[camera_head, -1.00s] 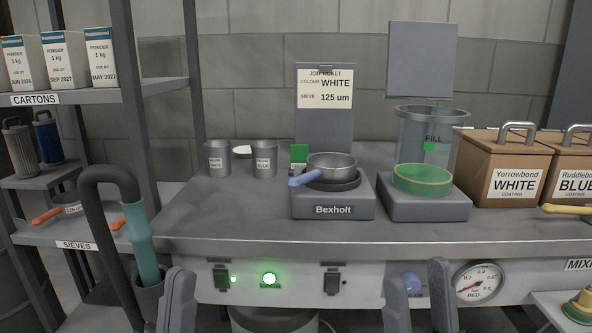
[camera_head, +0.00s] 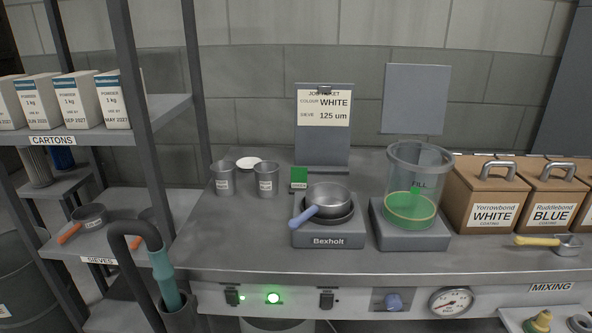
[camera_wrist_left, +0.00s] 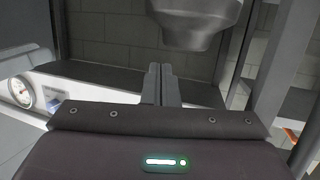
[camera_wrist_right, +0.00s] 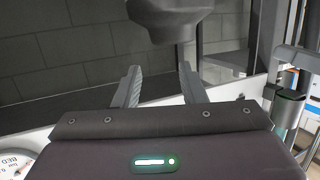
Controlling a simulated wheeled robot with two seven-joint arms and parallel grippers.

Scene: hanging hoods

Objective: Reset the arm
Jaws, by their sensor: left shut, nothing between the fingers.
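My left gripper (camera_wrist_left: 161,85) shows in the left wrist view with its two fingers together and nothing between them. My right gripper (camera_wrist_right: 160,82) shows in the right wrist view with its fingers spread apart and nothing visible between them. Neither gripper nor arm is seen in the head view. A rounded grey shape stands beyond the fingers at the top of each wrist view; I cannot tell what it is.
The bench (camera_head: 240,240) holds a grey pan (camera_head: 328,198) on the Bexholt scale (camera_head: 328,241), a clear vessel (camera_head: 419,180), two metal cups and brown coating boxes (camera_head: 490,190). A shelf rack (camera_head: 155,115) and dark hose (camera_head: 130,260) stand left.

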